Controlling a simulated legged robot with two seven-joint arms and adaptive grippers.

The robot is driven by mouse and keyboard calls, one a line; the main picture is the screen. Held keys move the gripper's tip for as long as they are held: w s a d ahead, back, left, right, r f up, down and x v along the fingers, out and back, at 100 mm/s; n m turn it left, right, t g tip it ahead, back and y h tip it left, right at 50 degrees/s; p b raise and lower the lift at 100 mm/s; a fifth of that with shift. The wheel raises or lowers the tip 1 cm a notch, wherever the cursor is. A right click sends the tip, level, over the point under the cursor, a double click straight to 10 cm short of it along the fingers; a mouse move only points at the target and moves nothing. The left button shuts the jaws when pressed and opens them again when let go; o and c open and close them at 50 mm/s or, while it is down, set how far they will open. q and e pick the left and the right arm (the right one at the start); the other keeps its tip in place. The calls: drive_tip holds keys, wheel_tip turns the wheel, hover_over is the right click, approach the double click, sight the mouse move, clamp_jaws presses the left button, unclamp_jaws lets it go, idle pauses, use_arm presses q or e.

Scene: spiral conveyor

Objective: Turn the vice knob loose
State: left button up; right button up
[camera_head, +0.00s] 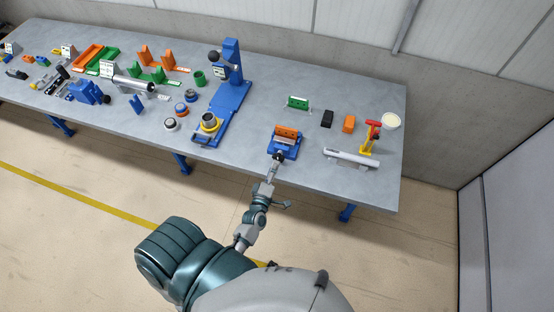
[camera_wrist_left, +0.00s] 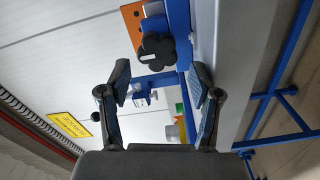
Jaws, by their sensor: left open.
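The blue vice (camera_head: 291,151) stands near the front edge of the grey table, with an orange piece (camera_head: 286,133) between its jaws. In the left wrist view, the vice's black lobed knob (camera_wrist_left: 157,52) shows ahead of my left gripper (camera_wrist_left: 158,78), roughly centred between its two fingertips. The fingers are open, one on each side of the line to the knob. I cannot tell whether they touch it. In the head view, my left gripper (camera_head: 278,160) is at the front of the vice and partly hides the knob. My right gripper is not in view.
The grey table (camera_head: 250,165) carries a blue press (camera_head: 231,75) left of the vice. A silver cylinder (camera_head: 350,157), a red and yellow tool (camera_head: 370,137) and small blocks lie to the right. Floor before the table is clear.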

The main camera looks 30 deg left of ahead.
use_arm(q)
drive_tip(key=v, duration=0.6)
drive_tip(key=shift+s, duration=0.2)
drive_tip(key=shift+d, duration=0.2)
drive_tip(key=s+d+f+m+g+h+b, duration=0.1)
drive_tip(key=s+d+f+m+g+h, duration=0.2)
drive_tip(key=f, duration=0.9)
drive_tip(key=s+d+f+m+g+b, duration=0.25)
drive_tip(key=s+f+m, duration=0.3)
drive_tip(key=f, duration=0.65)
drive_tip(key=s+d+f+m+g+h, duration=0.2)
drive_tip(key=s+f+m+g, duration=0.2)
drive_tip(key=f, duration=0.7)
drive_tip(key=s+a+f+m+g+b, duration=0.1)
drive_tip(key=s+a+f+m+g, duration=0.1)
drive_tip(key=s+f, duration=0.5)
drive_tip(key=s+a+f+m+g+y+b, duration=0.1)
drive_tip(key=s+f+m+g, duration=0.4)
drive_tip(key=s, duration=1)
wheel_tip(320, 180, down, 2)
drive_tip(key=shift+a+f+m+b, duration=0.25)
drive_tip(key=shift+a+m+b, duration=0.1)
drive_tip(key=shift+a, duration=0.2)
